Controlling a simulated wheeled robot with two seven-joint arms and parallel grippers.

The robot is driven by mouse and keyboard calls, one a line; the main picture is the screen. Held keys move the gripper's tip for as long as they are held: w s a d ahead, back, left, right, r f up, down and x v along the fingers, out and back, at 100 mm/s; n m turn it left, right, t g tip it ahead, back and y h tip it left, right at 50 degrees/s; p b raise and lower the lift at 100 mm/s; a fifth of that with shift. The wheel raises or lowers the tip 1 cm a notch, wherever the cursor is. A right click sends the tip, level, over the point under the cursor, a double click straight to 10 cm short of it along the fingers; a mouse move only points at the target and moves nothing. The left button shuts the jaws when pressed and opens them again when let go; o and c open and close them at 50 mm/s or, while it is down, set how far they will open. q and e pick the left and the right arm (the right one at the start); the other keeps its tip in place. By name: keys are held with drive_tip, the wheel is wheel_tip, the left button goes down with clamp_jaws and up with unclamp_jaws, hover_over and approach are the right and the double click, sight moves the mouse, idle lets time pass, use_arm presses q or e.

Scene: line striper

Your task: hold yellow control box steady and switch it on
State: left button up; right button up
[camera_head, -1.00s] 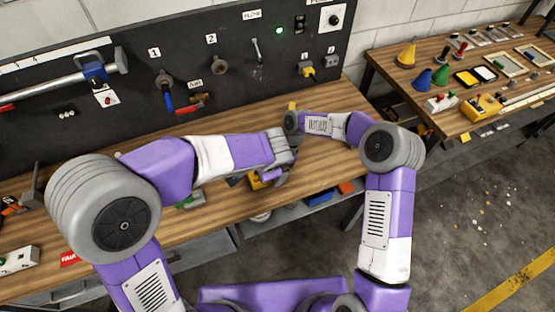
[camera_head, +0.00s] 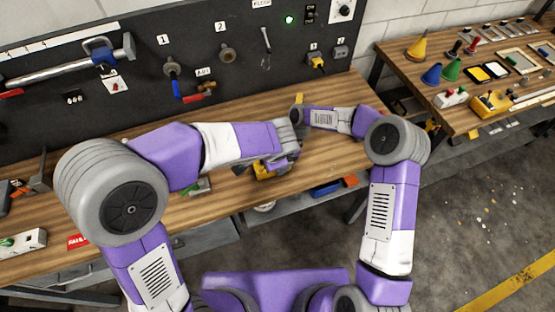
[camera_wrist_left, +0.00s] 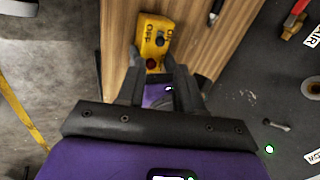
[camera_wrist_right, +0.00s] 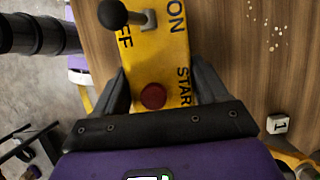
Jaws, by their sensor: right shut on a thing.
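The yellow control box (camera_head: 262,172) is near the front edge of the bench, partly hidden by my left gripper (camera_head: 286,146) in the head view. My right gripper (camera_wrist_right: 163,92) is shut on it, with fingers on both sides near the red button (camera_wrist_right: 153,96). The box shows ON, OFF and START lettering and a lever with a black knob (camera_wrist_right: 112,14). In the left wrist view the control box (camera_wrist_left: 153,38) lies beyond my left gripper (camera_wrist_left: 158,88). The left fingers stand apart and look empty, above purple parts of my right gripper.
A dark panel (camera_head: 130,75) with valves, hooks and a lit green lamp (camera_head: 289,20) stands behind the bench (camera_head: 330,90). A second table (camera_head: 400,60) with cones and other items is at the right. Bare wood lies behind my grippers.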

use_arm(q)
drive_tip(key=shift+s+d+f, duration=0.15)
drive_tip(key=shift+d, duration=0.05)
drive_tip(key=shift+c, duration=1.1)
drive_tip(key=s+d+f+m, duration=0.1)
drive_tip(key=m, duration=0.1)
drive_tip(key=s+d+f+m+y, duration=0.1)
drive_tip(key=s+m, duration=0.1)
drive_tip(key=s+d+f+m+t+y, duration=0.1)
drive_tip(key=m, duration=0.1)
drive_tip(key=shift+s+d+f+m, duration=0.3)
drive_tip(key=shift+s+f, duration=0.05)
drive_tip(key=shift+f, duration=0.05)
clamp_jaws()
drive_tip(key=s+m+t, duration=0.1)
drive_tip(key=m, duration=0.2)
drive_tip(key=s+d+f+m+t+y, duration=0.1)
drive_tip(key=s+m+t, duration=0.1)
drive_tip(key=m, duration=0.1)
drive_tip(key=s+d+m+t, duration=0.1)
drive_tip(key=s+m, duration=0.1)
drive_tip(key=m, duration=0.1)
drive_tip(key=shift+d+f+m+t+y, duration=0.1)
drive_tip(key=shift+f+m+t+y, duration=0.2)
drive_tip(key=shift+m+t+y, duration=0.1)
drive_tip(key=shift+w, duration=0.1)
